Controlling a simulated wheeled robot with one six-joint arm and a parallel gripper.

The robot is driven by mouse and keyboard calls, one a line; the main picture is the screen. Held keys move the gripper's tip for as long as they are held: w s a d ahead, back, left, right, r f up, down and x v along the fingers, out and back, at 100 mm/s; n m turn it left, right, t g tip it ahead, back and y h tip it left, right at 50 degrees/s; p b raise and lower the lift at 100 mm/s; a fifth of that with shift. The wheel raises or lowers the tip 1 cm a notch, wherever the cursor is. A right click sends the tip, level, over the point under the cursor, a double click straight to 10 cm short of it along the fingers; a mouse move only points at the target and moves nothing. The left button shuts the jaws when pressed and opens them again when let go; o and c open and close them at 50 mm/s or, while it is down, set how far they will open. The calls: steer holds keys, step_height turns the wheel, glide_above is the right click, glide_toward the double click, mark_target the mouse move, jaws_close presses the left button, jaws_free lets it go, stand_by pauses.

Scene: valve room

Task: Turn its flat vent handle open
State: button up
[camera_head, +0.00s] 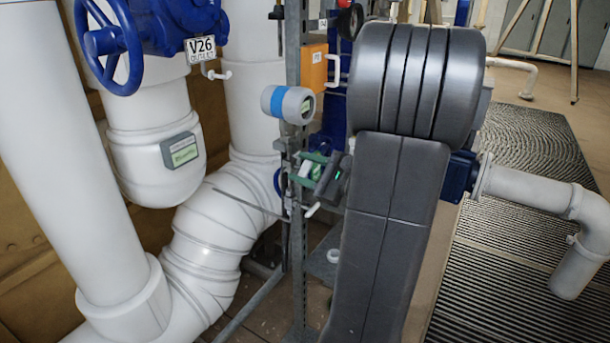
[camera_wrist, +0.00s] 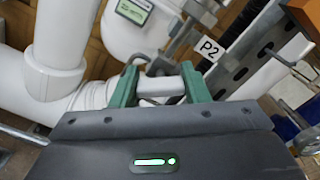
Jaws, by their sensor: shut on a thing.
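My gripper (camera_head: 309,168) is beside the upright metal post in the head view, with its green fingers around a small pale piece. In the wrist view the green fingers of my gripper (camera_wrist: 160,80) press on both sides of this pale flat piece, the vent handle (camera_wrist: 158,84). A grey metal bracket or stem (camera_wrist: 160,64) lies just beyond the handle. The valve body behind the handle is mostly hidden. I cannot tell the handle's angle of turn.
The perforated metal post (camera_head: 297,230) stands close to my gripper, with a blue-and-grey gauge (camera_head: 288,104) and an orange box (camera_head: 313,68) above. Thick white pipes (camera_head: 213,240) fill the left. A P2 tag (camera_wrist: 209,48) is near the handle. Ridged floor mats (camera_head: 500,270) lie at right.

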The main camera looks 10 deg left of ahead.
stand_by(0.4)
steer(key=o, duration=1)
steer(key=shift+d, duration=0.1)
steer(key=v, duration=1.3)
steer(key=shift+s+d+b, duration=0.1)
steer(key=shift+d+b, duration=0.2)
steer(key=shift+d, duration=0.05)
steer(key=shift+r, duration=0.1)
